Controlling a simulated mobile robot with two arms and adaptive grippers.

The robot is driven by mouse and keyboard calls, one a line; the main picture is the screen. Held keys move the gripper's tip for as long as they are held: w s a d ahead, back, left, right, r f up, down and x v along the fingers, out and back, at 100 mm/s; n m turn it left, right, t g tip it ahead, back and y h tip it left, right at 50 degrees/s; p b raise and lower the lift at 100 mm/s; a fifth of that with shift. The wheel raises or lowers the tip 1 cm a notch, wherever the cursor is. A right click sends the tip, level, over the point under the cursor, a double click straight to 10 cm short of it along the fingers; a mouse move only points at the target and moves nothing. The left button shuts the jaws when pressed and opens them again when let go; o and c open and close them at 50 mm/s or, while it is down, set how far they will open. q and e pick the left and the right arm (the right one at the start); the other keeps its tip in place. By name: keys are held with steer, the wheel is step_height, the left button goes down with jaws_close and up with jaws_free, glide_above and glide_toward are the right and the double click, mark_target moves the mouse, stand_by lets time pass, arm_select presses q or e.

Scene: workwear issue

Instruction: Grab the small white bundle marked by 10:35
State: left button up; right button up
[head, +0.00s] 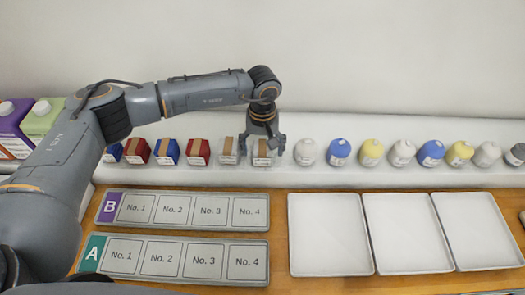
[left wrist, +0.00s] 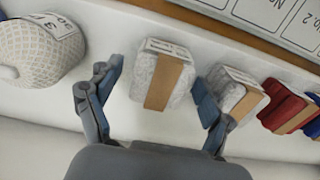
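Two small white bundles with brown bands stand side by side on the white shelf. The right one (head: 262,161) is under my left gripper (head: 262,144), and the left one (head: 229,158) is just beside it. In the left wrist view, my left gripper (left wrist: 158,76) is open, and the right one (left wrist: 174,60) lies between its fingertips without visible contact. The other white bundle (left wrist: 253,88) lies just outside the finger on the right. The bundles carry small labels, too small to read; no 10:35 mark is legible. My right gripper is not in view.
Red and blue banded bundles (head: 168,151) stand left along the shelf; rolled hats or balls (head: 306,152) in white, blue and yellow stand right. In front are boards B (head: 126,198) and A (head: 118,244) with numbered fields, and several empty white trays (head: 330,232).

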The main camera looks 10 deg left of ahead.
arm_select(q)
steer(key=c, duration=1.2)
